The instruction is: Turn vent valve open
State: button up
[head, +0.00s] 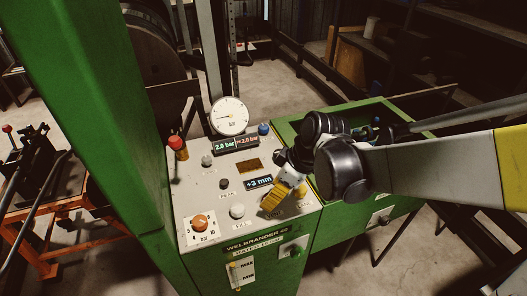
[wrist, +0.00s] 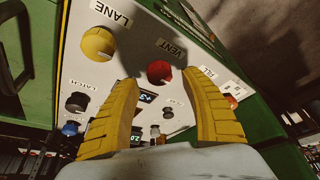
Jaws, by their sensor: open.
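The vent valve is a red round knob (wrist: 160,72) below the VENT label (wrist: 172,50) on the light panel in the wrist view. My gripper (wrist: 160,79) is open, with its two yellow fingers spread to either side of the red knob's line of view. I cannot tell whether they touch it. In the head view my gripper (head: 274,202) is over the panel's front right part and hides the red knob. A yellow knob (wrist: 98,43) sits beside it under the LANE label.
The panel (head: 205,178) carries a round gauge (head: 229,115), a pressure display (head: 236,144) reading 2.0 bar, a +3 mm display (head: 258,183), an orange button (head: 200,222) and a pale knob (head: 237,211). A tall green column (head: 90,100) stands to the left.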

jog(key=shift+b+x, duration=0.4)
jog(key=shift+x, duration=1.05)
jog(key=shift+d, duration=0.1)
jog(key=c, duration=1.2)
